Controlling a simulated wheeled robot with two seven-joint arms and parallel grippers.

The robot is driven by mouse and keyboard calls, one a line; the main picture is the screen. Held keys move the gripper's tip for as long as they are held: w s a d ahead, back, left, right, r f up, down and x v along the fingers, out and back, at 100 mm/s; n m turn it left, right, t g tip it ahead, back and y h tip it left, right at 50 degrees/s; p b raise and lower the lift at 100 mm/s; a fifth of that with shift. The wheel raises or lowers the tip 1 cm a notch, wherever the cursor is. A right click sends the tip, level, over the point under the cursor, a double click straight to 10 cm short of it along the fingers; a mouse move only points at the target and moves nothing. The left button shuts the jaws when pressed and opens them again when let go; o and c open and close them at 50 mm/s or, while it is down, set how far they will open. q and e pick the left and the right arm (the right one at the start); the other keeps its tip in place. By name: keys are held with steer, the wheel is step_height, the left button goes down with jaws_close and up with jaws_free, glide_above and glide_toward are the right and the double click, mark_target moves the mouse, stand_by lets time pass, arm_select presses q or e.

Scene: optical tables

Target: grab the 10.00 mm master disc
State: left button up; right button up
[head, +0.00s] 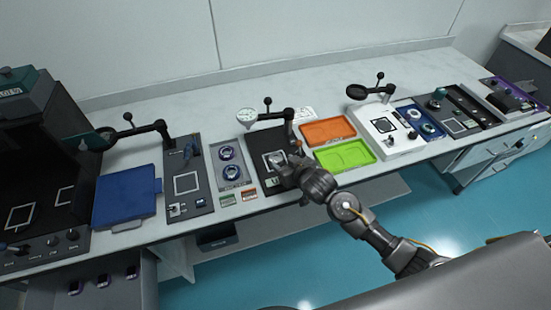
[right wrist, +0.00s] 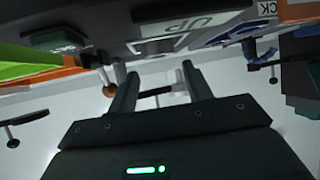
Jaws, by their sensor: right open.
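Two round discs with blue rings, an upper one (head: 227,153) and a lower one (head: 233,172), sit in a grey holder (head: 235,186). Their markings are too small to read, so I cannot tell which is the 10.00 mm master disc. My right gripper (head: 277,163) is over the black gauge station just right of that holder. In the right wrist view its two fingers (right wrist: 160,88) are apart, with no disc visible between them. My left gripper is not in view.
Small green (head: 227,199) and orange (head: 249,195) labels lie in front of the holder. The table back is mostly clear.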

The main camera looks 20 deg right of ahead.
mark_target(275, 156)
steer(key=shift+w+a+f+p, duration=0.1)
steer(key=shift+w+f+p, duration=0.25)
steer(key=shift+w, duration=0.3)
steer(key=x, duration=0.4)
steer(key=shift+f+p, duration=0.1)
steer(key=shift+p, duration=0.25)
steer(key=c, duration=0.8)
